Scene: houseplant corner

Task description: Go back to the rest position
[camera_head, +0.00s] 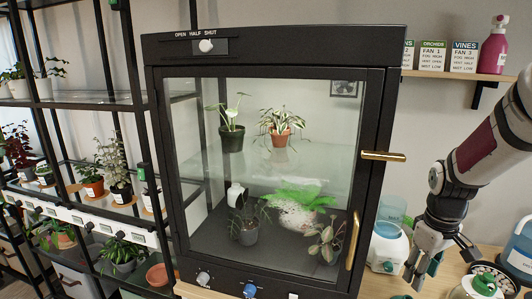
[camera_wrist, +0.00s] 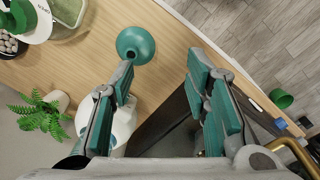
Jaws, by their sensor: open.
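My gripper (camera_head: 418,276) hangs at the right of the head view, fingers down, just right of the black glass-fronted cabinet (camera_head: 386,215) and above the wooden table. In the wrist view my gripper (camera_wrist: 160,68) has its two green-padded fingers spread apart, with nothing held between them. A green round piece (camera_wrist: 135,45) lies near the left fingertip; I cannot tell whether they touch. The rest position itself is not marked in either view.
Brass handles (camera_head: 383,155) stick out from the cabinet near my arm. A white-and-blue dispenser (camera_head: 388,246) stands close left of my gripper. Shelves of plants (camera_head: 112,168) fill the left.

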